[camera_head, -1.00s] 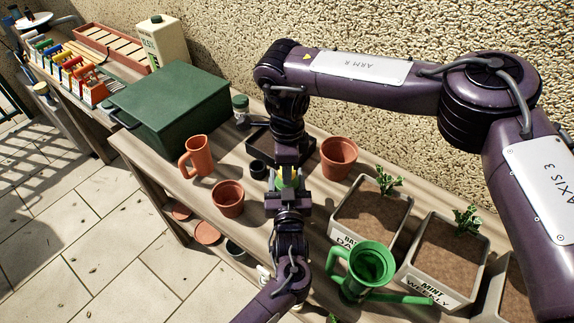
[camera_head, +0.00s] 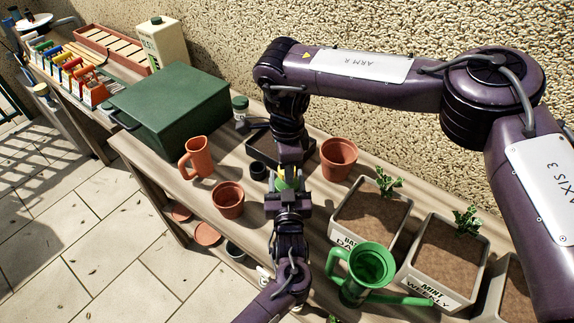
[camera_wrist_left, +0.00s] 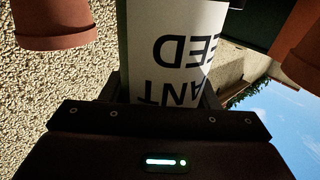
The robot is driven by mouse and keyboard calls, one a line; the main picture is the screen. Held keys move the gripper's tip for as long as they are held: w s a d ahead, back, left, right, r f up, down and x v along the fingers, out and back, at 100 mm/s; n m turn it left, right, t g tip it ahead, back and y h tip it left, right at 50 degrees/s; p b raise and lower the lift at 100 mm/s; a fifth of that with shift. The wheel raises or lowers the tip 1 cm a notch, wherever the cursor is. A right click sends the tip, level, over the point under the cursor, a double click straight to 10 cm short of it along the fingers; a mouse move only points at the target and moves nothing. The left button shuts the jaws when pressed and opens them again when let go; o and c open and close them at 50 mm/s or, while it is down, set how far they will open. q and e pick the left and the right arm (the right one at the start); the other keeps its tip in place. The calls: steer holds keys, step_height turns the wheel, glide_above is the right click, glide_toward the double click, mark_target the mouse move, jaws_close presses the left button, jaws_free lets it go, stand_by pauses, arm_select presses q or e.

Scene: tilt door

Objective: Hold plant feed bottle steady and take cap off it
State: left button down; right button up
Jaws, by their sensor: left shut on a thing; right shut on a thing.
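The plant feed bottle (camera_wrist_left: 172,45) fills the middle of the left wrist view, its white label with dark letters upside down there. My left gripper (camera_head: 288,198) is shut around the bottle's body from the front of the bench. In the head view only a small green part of the bottle (camera_head: 290,184) shows between my two grippers. My right gripper (camera_head: 286,172) points down from above and is shut at the bottle's top, on the cap. The cap itself is mostly hidden by the right gripper, so I cannot tell how loose it is.
Terracotta pots (camera_head: 228,198) (camera_head: 338,158) stand on both sides of the grippers. A green watering can (camera_head: 368,268) and planters (camera_head: 372,205) are at the right. A dark tray (camera_head: 262,150) lies behind, and a green box (camera_head: 170,110) stands back left.

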steer(key=shift+r, duration=0.9)
steer(key=shift+r, duration=2)
arm_select(q)
steer(key=c, duration=0.5)
jaws_free()
steer(key=shift+o, duration=0.3)
steer(key=shift+s, duration=0.1)
